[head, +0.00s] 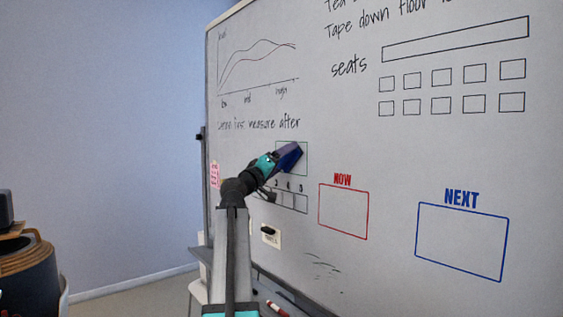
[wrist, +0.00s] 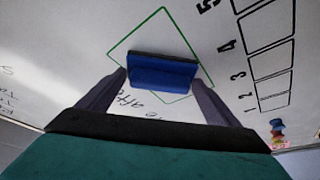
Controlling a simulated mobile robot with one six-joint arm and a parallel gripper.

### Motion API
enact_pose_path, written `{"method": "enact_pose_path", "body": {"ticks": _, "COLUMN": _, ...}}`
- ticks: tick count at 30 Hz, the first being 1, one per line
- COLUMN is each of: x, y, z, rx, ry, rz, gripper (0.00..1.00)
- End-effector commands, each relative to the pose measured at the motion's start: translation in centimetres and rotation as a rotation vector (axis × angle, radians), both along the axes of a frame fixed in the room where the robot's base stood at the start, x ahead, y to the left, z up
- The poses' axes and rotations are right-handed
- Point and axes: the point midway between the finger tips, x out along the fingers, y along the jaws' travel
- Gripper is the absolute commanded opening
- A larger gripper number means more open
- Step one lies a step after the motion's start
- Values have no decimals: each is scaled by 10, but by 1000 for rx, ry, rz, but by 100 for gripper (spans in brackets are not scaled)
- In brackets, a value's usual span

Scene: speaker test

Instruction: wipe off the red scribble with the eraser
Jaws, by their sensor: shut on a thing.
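My gripper (head: 284,160) is at the whiteboard (head: 400,140), over the green square (head: 306,149). It is shut on a blue eraser (wrist: 162,76) with a dark pad. In the wrist view the eraser sits between the two fingers (wrist: 160,80), dark side toward the board, inside the green outline (wrist: 137,33) and across its lower part. I cannot tell whether the pad touches the board. No red scribble shows in either view; the eraser and gripper hide part of the square.
A red box (head: 343,211) labelled NOW and a blue box (head: 461,240) labelled NEXT are to the right. A row of numbered boxes (head: 290,201) lies just below the gripper. A magnet-like dark item on a white card (head: 270,237) is lower down. Dark scribbles (head: 325,268) are near the bottom.

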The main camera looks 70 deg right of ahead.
Motion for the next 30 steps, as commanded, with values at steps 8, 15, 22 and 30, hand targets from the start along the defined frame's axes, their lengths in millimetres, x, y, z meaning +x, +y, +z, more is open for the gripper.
{"method": "enact_pose_path", "body": {"ticks": 8, "x": 13, "y": -10, "z": -2, "rx": 1, "ry": 1, "rz": -1, "gripper": 67}}
{"method": "enact_pose_path", "body": {"ticks": 15, "x": 26, "y": -16, "z": -2, "rx": 0, "ry": 0, "rz": 0, "gripper": 67}}
{"method": "enact_pose_path", "body": {"ticks": 22, "x": 30, "y": -18, "z": 0, "rx": 1, "ry": 0, "rz": -1, "gripper": 67}}
{"method": "enact_pose_path", "body": {"ticks": 30, "x": 31, "y": -18, "z": 0, "rx": 0, "ry": 0, "rz": 0, "gripper": 67}}
